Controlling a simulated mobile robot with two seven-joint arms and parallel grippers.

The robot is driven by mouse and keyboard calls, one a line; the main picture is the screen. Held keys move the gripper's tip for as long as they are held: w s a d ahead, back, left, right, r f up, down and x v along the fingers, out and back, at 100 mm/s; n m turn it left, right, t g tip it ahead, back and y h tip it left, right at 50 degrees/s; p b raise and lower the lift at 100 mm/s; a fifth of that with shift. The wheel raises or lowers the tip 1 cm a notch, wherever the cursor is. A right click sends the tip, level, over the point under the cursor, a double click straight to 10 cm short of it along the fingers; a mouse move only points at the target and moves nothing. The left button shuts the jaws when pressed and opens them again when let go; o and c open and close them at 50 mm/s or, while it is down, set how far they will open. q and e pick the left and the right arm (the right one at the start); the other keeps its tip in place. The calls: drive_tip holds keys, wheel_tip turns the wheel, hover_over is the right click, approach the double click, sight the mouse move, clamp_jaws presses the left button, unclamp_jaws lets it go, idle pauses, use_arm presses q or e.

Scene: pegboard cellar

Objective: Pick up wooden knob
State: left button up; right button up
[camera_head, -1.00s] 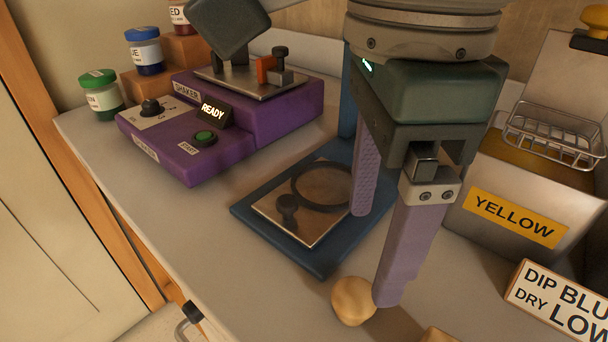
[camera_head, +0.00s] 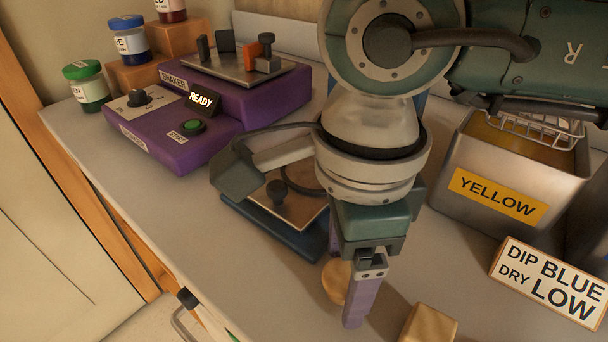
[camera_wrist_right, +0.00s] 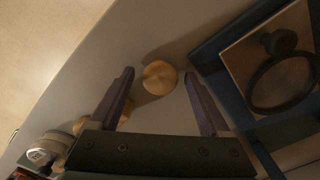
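The wooden knob (camera_head: 336,281) is a pale, rounded piece on the counter in front of the blue-edged plate, partly hidden behind a finger in the head view. In the right wrist view the knob (camera_wrist_right: 160,77) appears between the two fingertips, with gaps visible on both sides. My right gripper (camera_head: 346,288) is open, pointing down, its purple fingers around or just above the knob; the exact height is unclear. It also shows in the wrist view (camera_wrist_right: 159,84). My left gripper is not in view.
A wooden block (camera_head: 428,325) lies close by at the right. A blue-based plate (camera_head: 272,225) is behind the knob. The purple shaker unit (camera_head: 240,95), jars (camera_head: 88,86), YELLOW metal bin (camera_head: 500,190) and DIP BLUE sign (camera_head: 550,282) stand around. The counter's left front is bare.

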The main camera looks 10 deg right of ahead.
clamp_jaws()
idle(0.4)
